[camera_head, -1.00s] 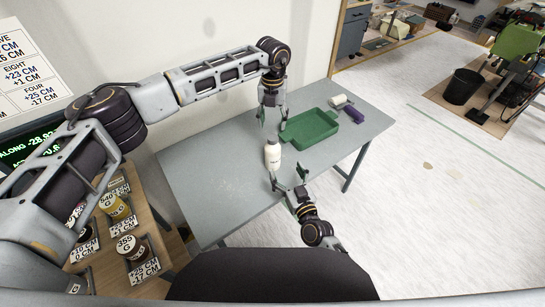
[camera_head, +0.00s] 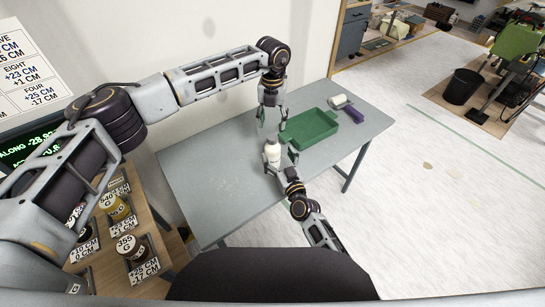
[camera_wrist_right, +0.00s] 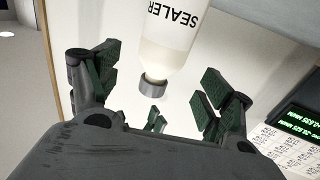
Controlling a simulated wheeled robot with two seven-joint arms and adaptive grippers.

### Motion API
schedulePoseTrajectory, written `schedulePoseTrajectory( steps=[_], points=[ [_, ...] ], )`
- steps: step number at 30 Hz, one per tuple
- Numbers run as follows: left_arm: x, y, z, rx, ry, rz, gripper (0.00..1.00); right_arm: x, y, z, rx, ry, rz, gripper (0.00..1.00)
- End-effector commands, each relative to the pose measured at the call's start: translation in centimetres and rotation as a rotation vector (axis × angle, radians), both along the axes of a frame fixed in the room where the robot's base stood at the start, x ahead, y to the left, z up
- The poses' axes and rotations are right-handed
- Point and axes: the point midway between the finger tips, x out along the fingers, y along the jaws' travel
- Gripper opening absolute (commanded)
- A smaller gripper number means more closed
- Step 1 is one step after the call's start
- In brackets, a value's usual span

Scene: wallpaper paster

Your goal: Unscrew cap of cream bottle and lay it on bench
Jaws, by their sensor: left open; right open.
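The cream bottle (camera_head: 273,156) stands upright on the grey bench (camera_head: 220,190). In the right wrist view the bottle (camera_wrist_right: 176,30) appears upside down, with "SEALER" on its label and a grey cap (camera_wrist_right: 152,87) on its neck. My right gripper (camera_head: 281,160) is open at the bottle, its fingers spread to either side; contact cannot be told. In the wrist view its open fingers (camera_wrist_right: 160,85) show with the cap between them. My left gripper (camera_head: 272,116) is open and empty, pointing down above and behind the bottle.
A green tray (camera_head: 325,140) lies on the bench to the right of the bottle. A white roll (camera_head: 338,101) and a purple item (camera_head: 354,114) lie beyond it. The bench's left part is clear. A side shelf with labelled jars (camera_head: 130,246) stands at lower left.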

Motion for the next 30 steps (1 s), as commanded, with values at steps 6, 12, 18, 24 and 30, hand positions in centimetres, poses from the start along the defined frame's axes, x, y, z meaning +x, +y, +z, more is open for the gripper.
schedulePoseTrajectory(
  steps=[6, 12, 18, 24, 30],
  points=[
    [0.0, 0.0, 0.0, 0.000, 0.000, 0.000, 0.54, 1.8, 0.7, 0.0, -0.001, -0.001, 0.000, 0.80],
    [0.0, 0.0, 0.0, 0.000, 0.000, 0.000, 0.54, 3.3, 1.3, 0.1, 0.000, -0.002, 0.001, 0.80],
    [0.0, 0.0, 0.0, 0.000, 0.000, 0.000, 0.54, 4.6, 1.8, 0.0, 0.000, -0.001, 0.001, 0.80],
    [0.0, 0.0, 0.0, 0.000, 0.000, 0.000, 0.54, 5.4, 2.1, 0.0, -0.002, -0.001, 0.001, 0.80],
    [0.0, 0.0, 0.0, 0.000, 0.000, 0.000, 0.54, 5.5, 2.2, 0.0, -0.001, 0.000, 0.001, 0.80]
  ],
)
